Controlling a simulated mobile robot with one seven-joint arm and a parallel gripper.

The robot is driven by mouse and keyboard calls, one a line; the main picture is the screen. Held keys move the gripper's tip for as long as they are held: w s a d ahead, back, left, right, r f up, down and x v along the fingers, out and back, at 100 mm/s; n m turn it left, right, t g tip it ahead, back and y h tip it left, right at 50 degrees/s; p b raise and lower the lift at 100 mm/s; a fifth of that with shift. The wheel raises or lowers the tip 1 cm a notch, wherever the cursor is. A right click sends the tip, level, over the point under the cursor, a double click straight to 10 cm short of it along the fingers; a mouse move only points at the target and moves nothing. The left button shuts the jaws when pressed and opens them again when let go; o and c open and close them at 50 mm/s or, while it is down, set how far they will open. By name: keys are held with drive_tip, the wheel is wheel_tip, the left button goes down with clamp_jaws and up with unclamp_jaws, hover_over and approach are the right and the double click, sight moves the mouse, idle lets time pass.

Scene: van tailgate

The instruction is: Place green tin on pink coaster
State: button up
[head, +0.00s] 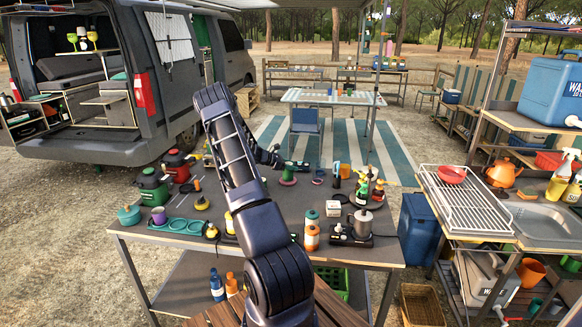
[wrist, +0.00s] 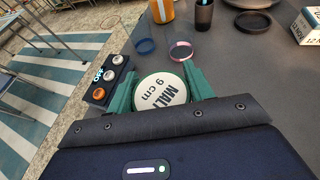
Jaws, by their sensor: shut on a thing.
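My gripper (wrist: 164,92) is shut on the green tin (wrist: 138,79), with one green finger on each side of it. The tin's pale round lid, lettered MALT and 9 cm, faces the wrist camera. In the head view the tin (head: 288,173) is small and partly behind my arm, at the table's far side. A pink disc, seemingly the pink coaster (head: 288,182), shows just below the tin there. Whether they touch I cannot tell. In the wrist view the tin hides what lies under it. A dark disc with a pink rim (wrist: 181,50) lies apart, beyond the tin.
A dark blue disc (wrist: 146,46) lies near the pink-rimmed one. An orange container (wrist: 162,10) and a dark cup (wrist: 204,15) stand further on. Bare table (wrist: 250,80) lies to the right.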

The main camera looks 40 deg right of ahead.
drive_tip(key=shift+f, duration=0.1)
drive_tip(key=o, duration=1.1)
drive_tip(key=shift+c, duration=0.2)
